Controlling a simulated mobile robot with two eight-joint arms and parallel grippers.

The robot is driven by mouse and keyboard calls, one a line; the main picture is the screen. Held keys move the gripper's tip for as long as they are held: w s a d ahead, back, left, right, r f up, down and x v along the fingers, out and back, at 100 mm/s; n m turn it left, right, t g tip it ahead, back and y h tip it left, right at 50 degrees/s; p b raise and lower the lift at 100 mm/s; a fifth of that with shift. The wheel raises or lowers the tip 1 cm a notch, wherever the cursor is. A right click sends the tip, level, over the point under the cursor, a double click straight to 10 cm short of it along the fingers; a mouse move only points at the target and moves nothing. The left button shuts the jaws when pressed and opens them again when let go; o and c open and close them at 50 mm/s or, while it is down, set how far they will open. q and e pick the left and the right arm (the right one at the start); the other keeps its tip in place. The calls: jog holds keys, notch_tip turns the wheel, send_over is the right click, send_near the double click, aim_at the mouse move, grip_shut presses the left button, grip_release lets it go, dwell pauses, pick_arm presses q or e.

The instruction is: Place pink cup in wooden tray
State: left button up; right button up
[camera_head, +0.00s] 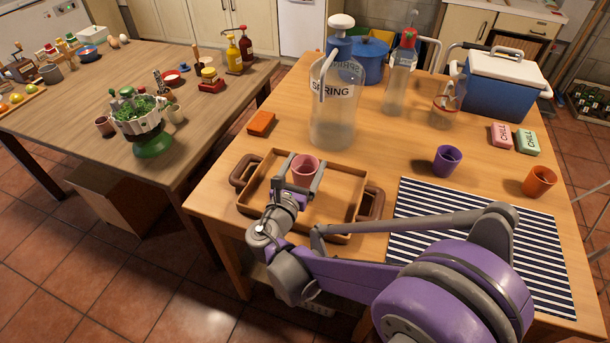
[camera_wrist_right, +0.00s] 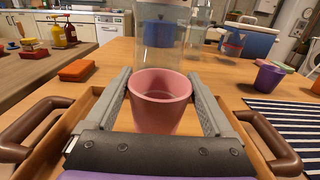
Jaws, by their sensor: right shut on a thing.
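The pink cup (camera_head: 304,170) is upright between the fingers of my right gripper (camera_head: 298,178), which is shut on it. In the right wrist view the pink cup (camera_wrist_right: 160,100) shows close up, with a grey finger on each side. The wooden tray (camera_head: 340,213) lies on the table with brown handles at its left and right ends. The cup and gripper are over the inside of the tray. I cannot tell whether the cup's base touches the tray floor, as the gripper hides it. My left gripper is not in view.
A clear spring bottle (camera_head: 335,105) stands just behind the tray. An orange block (camera_head: 261,123) lies behind its left end. A purple cup (camera_head: 447,160) and an orange cup (camera_head: 538,181) stand to the right, near a striped mat (camera_head: 480,240). A blue cooler (camera_head: 502,85) stands behind.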

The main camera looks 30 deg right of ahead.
aim_at(301, 181)
jog(key=shift+f+b, duration=0.4)
jog(key=shift+f, duration=1.25)
jog(key=shift+f, duration=0.15)
jog(key=o, duration=1)
jog(key=shift+o, duration=0.2)
jog(key=shift+r, duration=0.25)
jog(key=v, duration=1.2)
